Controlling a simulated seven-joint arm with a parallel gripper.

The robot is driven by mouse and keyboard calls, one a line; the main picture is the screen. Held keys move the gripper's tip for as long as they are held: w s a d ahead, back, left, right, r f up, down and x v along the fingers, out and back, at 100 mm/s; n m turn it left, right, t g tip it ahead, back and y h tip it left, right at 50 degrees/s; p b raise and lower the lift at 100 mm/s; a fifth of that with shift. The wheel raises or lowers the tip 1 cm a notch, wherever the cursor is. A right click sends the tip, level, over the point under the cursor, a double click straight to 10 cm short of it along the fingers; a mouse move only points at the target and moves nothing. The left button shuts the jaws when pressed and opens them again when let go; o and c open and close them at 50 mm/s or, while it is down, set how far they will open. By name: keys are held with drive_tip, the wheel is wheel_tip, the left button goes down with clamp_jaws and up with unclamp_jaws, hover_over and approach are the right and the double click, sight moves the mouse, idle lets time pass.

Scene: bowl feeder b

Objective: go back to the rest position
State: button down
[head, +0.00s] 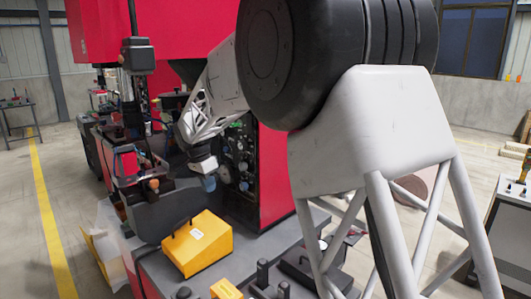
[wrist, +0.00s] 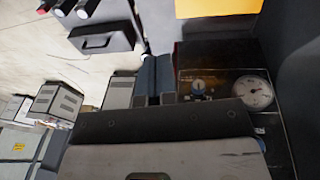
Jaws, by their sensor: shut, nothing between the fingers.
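My gripper (head: 209,183) hangs at the end of my white arm, pointing down, in front of the dark panel of the red machine. It is small and partly hidden in the head view. In the wrist view my gripper (wrist: 158,66) shows as two blue-grey fingers close together beyond a dark plate, with nothing seen between them. It is apart from the yellow box (head: 197,243), which sits lower on the grey bench top.
The red machine (head: 275,175) stands close behind my gripper. A dark chute-like part (head: 167,208) is to its lower left. A round dial (wrist: 254,92) shows on the right of the wrist view. Open floor with a yellow line (head: 47,210) lies at left.

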drive_tip(key=s+d+r+n+y, duration=0.15)
drive_tip(key=s+d+r, duration=0.25)
drive_tip(key=s+d, duration=0.7)
drive_tip(key=s+d+r+n, duration=0.35)
drive_tip(key=s+d, duration=0.55)
drive_tip(key=d, duration=0.4)
drive_tip(key=s+d+f+n, duration=0.1)
drive_tip(key=s+d, duration=0.3)
drive_tip(key=s, duration=0.5)
drive_tip(key=s+d+f+n+t, duration=0.1)
drive_tip(key=s+d+f, duration=0.2)
drive_tip(key=s, duration=0.5)
drive_tip(key=s+d+f+n+t, duration=0.1)
drive_tip(key=s+d+f, duration=0.2)
drive_tip(key=s+d, duration=0.3)
drive_tip(key=s, duration=0.3)
drive_tip(key=shift+s+n+y, duration=0.35)
drive_tip(key=shift+n, duration=0.05)
